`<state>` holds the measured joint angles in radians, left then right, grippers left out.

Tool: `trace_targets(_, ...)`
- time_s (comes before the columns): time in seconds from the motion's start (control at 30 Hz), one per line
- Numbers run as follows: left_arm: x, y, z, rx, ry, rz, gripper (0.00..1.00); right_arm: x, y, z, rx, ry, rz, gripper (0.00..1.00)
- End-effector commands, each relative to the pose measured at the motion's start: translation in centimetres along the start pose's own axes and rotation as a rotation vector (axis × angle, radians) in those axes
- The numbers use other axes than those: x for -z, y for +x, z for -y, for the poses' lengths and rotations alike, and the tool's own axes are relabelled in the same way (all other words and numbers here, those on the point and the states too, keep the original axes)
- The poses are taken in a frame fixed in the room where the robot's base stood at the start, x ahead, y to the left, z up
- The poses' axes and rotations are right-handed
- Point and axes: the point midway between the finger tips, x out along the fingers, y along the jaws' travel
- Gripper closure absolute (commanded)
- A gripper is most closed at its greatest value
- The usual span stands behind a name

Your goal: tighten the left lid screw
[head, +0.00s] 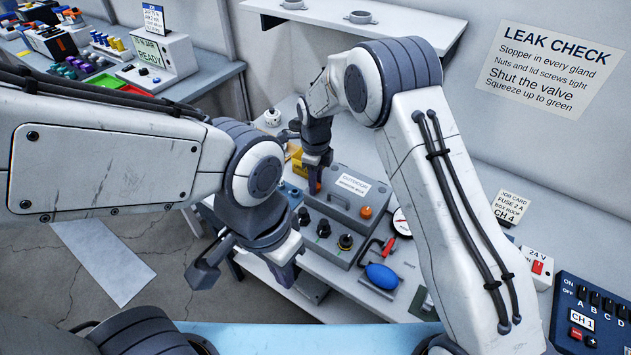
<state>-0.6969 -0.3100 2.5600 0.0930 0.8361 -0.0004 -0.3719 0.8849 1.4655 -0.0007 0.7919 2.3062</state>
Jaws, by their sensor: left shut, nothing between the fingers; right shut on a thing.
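The grey sensor box (338,218) stands on the bench with its labelled lid (340,196) on top. The right lid screw (366,212) is an orange knob standing on the lid's right side. My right gripper (317,178) points down at the lid's left end and is shut on the left lid screw (315,188), of which only a little orange shows under the fingers. My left gripper (284,273) is shut and empty, in front of the bench, left of the box and apart from it.
Black-capped glands (323,229) line the box's front. A red-handled valve (388,246), a gauge (401,222) and a blue squeeze bulb (381,276) lie right of it. A yellow item (297,162) is behind my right gripper. A switch panel (592,315) stands at the lower right.

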Motion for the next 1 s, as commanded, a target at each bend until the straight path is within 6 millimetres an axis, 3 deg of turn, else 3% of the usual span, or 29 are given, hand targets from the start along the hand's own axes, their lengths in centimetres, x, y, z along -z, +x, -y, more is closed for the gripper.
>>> trace_targets(0.4,0.00,0.01,0.00,0.000,0.000,0.000,1.00,-0.19,-0.14,0.04,0.003,0.207,0.005,1.00)
trace_targets(1.0,0.00,0.01,0.00,0.000,0.000,0.000,1.00,-0.21,-0.14,0.05,0.003,0.243,0.006,1.00)
